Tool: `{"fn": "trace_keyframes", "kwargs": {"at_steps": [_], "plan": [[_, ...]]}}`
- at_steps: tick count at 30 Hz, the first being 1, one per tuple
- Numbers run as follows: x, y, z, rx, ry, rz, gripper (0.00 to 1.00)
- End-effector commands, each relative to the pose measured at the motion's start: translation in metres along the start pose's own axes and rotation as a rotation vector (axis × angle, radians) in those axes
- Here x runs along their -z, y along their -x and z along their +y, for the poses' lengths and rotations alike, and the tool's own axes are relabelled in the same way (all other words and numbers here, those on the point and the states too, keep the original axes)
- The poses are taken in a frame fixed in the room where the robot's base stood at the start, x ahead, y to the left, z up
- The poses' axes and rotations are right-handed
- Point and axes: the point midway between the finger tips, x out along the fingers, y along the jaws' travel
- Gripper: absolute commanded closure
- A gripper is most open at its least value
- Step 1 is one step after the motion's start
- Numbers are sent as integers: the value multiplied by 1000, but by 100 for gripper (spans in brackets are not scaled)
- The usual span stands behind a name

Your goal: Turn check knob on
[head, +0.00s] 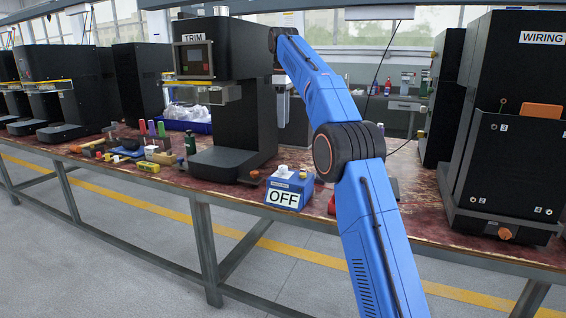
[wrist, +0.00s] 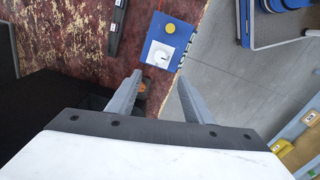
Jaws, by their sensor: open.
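A small blue box (head: 271,183) stands near the front edge of the worktable, with a white sign reading OFF on its front face. A white knob (head: 283,170) sits on its top. In the wrist view the blue box (wrist: 184,45) shows from above, with the white knob (wrist: 161,57) on a white plate and a yellow disc (wrist: 170,28) beside it. My gripper (wrist: 159,77) is open and empty, its fingertips apart and pointing toward the knob side of the box. I cannot tell the height between them. In the head view my gripper cannot be made out.
The black TRIM machine (head: 230,75) stands left of the box on the worn red worktable (head: 240,192). Small tools and bottles lie farther left. The black WIRING machine (head: 510,130) stands at the right. Grey floor (wrist: 235,75) lies past the table edge.

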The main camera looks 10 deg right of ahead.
Motion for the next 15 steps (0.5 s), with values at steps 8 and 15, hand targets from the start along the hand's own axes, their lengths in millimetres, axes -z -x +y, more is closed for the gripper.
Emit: {"fn": "trace_keyframes", "kwargs": {"at_steps": [8, 15], "plan": [[0, -20, -1, 1, -1, -1, 54], [0, -51, -1, 1, -1, -1, 54]]}}
